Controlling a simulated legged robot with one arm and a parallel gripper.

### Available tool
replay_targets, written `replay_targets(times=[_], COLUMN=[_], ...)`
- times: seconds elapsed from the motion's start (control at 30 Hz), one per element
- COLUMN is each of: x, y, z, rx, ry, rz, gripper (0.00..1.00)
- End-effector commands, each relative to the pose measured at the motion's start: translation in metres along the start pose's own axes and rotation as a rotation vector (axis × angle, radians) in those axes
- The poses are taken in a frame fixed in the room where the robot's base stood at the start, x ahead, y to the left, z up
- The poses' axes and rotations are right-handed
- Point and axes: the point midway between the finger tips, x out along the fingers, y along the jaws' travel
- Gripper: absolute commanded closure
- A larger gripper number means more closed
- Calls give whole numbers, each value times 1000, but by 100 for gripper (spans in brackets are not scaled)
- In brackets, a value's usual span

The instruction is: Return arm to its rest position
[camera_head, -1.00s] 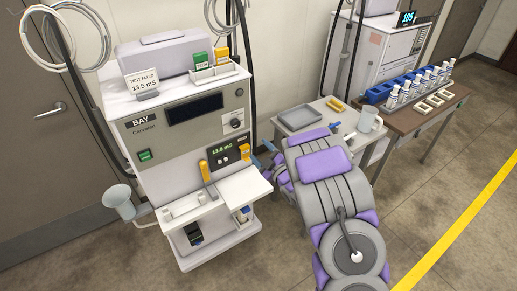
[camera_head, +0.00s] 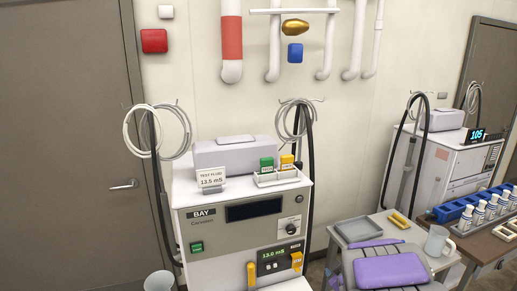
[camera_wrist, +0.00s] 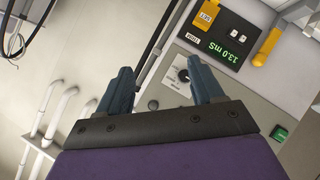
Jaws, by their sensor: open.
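My gripper (camera_wrist: 163,92) is open in the wrist view, with its two dark blue fingers apart and nothing between them. Past the fingers is the front panel of the dialysis machine (camera_wrist: 232,68), which looks upside down in this view. In the head view the same machine (camera_head: 222,232) stands at the center bottom. My purple and grey arm (camera_head: 392,270) shows at the bottom right. The gripper itself is not visible in the head view.
A grey tray (camera_head: 358,229) and a pitcher (camera_head: 438,241) stand on a small table beside the arm. A second machine (camera_head: 455,160) and several white bottles (camera_head: 478,213) are at the right. A door (camera_head: 75,150) is at the left, and pipes (camera_head: 232,40) run on the wall.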

Motion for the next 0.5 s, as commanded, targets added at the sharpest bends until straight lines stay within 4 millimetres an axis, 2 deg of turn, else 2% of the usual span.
replay_targets(times=[0.03,0.23,0.37,0.5], x=[-14,-76,-125,-184], y=[6,5,-7,-31], z=[-2,14,21,27], rx=[26,167,270,381], ry=[-52,-299,-448,-604], rz=[0,-41,-83,-146], gripper=[33,33,33,33])
